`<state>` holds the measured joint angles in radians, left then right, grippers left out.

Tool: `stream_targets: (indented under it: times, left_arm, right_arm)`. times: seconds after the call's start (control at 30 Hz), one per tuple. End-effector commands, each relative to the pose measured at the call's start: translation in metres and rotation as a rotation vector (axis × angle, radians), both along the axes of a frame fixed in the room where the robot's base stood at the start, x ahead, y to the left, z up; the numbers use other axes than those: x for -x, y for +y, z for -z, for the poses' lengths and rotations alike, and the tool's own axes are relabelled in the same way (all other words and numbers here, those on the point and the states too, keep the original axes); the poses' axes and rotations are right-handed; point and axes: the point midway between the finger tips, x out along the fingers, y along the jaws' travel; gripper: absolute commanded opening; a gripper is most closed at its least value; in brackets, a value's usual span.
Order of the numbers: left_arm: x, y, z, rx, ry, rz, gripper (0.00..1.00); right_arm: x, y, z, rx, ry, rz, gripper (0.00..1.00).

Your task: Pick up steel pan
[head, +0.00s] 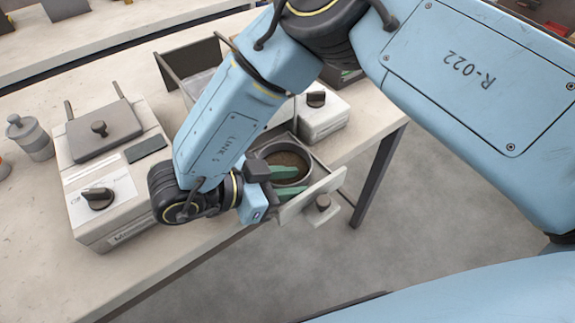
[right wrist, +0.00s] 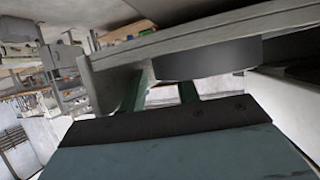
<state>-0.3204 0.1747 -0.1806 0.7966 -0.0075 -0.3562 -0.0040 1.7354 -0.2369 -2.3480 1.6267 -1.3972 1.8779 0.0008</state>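The steel pan (head: 287,162) is a round grey pan with brown contents, sitting in an open drawer (head: 325,184) of the bagger. In the right wrist view a dark rounded wall, which looks like the pan (right wrist: 208,61), shows just beyond the fingers. My right gripper (head: 278,183) is at the near left side of the pan, its two green fingers apart with a gap between them. One finger overlaps the pan's near rim in the head view; I cannot tell whether it touches. In the right wrist view the right gripper (right wrist: 162,93) shows both fingers spread. My left gripper is out of view.
A grey sealing machine (head: 110,165) with a dark knob stands on the bench left of my right arm. A lidded grey pot (head: 30,137) stands farther left. The drawer front with its knob (head: 323,202) juts past the bench edge. Open floor (head: 440,230) lies to the right.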

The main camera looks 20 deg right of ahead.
Motion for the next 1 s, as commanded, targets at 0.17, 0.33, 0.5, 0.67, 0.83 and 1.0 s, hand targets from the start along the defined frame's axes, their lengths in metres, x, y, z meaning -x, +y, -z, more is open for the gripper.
stream_targets:
  times: [0.17, 0.33, 0.5, 0.67, 0.83, 1.0]
  left_arm:
    - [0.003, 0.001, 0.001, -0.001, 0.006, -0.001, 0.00]
    - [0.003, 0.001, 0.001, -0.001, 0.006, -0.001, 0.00]
    - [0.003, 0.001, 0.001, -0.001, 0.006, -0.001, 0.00]
    - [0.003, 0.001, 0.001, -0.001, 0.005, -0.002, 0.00]
    - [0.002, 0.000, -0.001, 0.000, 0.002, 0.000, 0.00]
    - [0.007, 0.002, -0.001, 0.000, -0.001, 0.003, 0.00]
  right_arm:
    - [0.000, 0.000, 0.000, 0.000, 0.000, 0.000, 0.25]
    - [0.000, 0.001, 0.000, 0.000, 0.000, 0.000, 0.03]
    - [0.000, 0.001, 0.000, 0.000, -0.001, 0.000, 0.00]
    - [0.000, 0.001, 0.000, 0.000, -0.001, 0.000, 0.00]
    - [0.001, 0.000, -0.004, 0.000, 0.000, 0.000, 0.00]
    - [0.003, -0.001, -0.021, 0.000, -0.001, 0.000, 0.00]
